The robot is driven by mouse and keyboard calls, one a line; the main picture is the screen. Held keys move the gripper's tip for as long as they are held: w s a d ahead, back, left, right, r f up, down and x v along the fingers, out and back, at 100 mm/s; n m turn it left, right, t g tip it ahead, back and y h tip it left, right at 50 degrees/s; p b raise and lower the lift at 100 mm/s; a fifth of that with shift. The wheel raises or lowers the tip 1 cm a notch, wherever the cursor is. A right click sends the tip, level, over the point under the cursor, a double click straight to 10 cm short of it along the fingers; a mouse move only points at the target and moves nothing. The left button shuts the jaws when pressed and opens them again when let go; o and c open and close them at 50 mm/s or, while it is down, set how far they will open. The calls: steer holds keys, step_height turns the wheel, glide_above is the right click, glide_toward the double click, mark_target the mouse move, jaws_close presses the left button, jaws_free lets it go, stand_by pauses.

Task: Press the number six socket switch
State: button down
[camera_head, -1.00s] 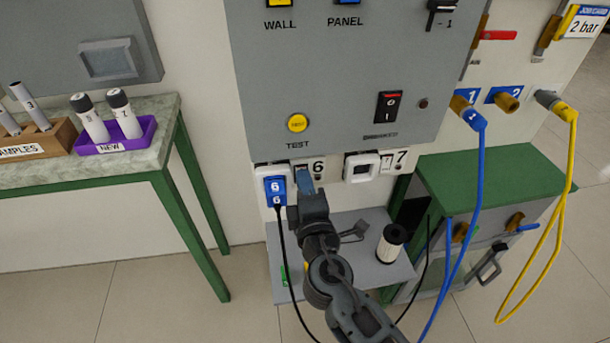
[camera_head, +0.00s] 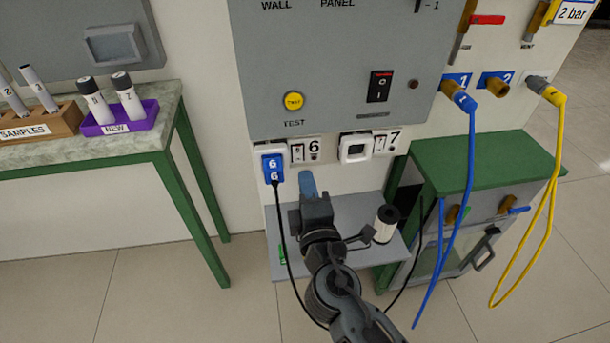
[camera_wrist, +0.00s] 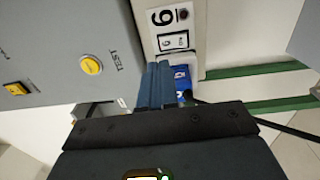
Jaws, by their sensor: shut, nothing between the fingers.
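The number six socket (camera_head: 272,149) is on the wall below the grey panel, with a blue plug (camera_head: 273,171) marked 6 in it and a black cord hanging down. Its small switch (camera_head: 297,153) sits just right of the plug, beside the printed 6. In the wrist view the switch (camera_wrist: 173,41) shows uncovered beyond my fingertips, with the blue plug (camera_wrist: 182,76) partly behind them. My gripper (camera_head: 307,178) is shut and empty, its blue fingertips a little below the switch in the head view. I cannot tell how the switch is set.
The number seven socket (camera_head: 355,147) is empty, to the right. Blue (camera_head: 469,170) and yellow (camera_head: 552,190) hoses hang at right. A green-legged table (camera_head: 195,190) stands at left.

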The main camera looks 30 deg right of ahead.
steer(key=b+v, duration=0.1)
steer(key=v, duration=0.5)
steer(key=shift+r, duration=0.45)
steer(key=shift+s, duration=0.15)
